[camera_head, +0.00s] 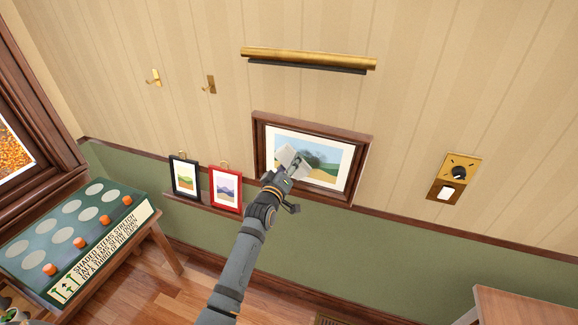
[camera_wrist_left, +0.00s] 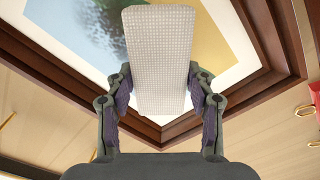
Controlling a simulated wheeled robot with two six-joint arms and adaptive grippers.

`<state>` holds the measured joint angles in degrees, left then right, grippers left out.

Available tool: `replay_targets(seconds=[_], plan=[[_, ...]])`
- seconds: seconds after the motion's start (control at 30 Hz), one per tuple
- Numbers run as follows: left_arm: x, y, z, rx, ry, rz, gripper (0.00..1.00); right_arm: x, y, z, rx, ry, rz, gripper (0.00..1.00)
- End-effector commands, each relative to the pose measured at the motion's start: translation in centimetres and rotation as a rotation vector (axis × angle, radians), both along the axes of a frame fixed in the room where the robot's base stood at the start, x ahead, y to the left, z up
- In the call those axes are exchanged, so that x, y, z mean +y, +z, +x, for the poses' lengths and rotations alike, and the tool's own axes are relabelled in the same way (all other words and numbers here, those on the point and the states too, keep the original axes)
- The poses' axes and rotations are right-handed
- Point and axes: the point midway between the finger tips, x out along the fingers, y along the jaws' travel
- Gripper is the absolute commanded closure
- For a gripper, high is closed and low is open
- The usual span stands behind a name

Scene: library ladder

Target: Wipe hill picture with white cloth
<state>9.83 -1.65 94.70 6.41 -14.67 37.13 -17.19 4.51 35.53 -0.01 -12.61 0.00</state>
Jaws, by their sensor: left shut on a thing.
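The large hill picture (camera_head: 335,172) hangs on the wall in a dark wooden frame with a white mat. A grey-green patch shows in its middle, and I cannot tell if it is a tree or dirt. My left gripper (camera_head: 287,172) is in front of the picture's lower left part. It is shut on the white cloth (camera_head: 287,157), a folded, woven pad. In the left wrist view, the cloth (camera_wrist_left: 160,60) sits between both fingers (camera_wrist_left: 160,95), with the picture's frame corner (camera_wrist_left: 165,132) behind it. Whether cloth and picture touch is unclear. My right gripper is out of view.
A brass picture lamp (camera_head: 308,59) is above the frame. A black-framed picture (camera_head: 185,177) and a red-framed picture (camera_head: 225,189) are at lower left. Two brass hooks (camera_head: 154,77) and a switch plate (camera_head: 455,177) are on the wall. A green box (camera_head: 75,235) stands at left.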

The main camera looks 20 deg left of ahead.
Motion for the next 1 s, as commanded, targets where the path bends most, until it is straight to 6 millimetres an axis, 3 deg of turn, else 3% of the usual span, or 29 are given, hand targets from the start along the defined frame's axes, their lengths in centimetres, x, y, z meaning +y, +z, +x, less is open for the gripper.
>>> replay_targets(seconds=[0.6, 1.0], plan=[[-0.2, 0.0, 1.0, 0.001, 0.0, -0.001, 0.72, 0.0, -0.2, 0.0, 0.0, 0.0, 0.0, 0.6], [-3.5, -0.1, 0.7, 0.0, 0.0, -0.001, 0.72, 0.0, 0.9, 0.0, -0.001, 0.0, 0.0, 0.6]])
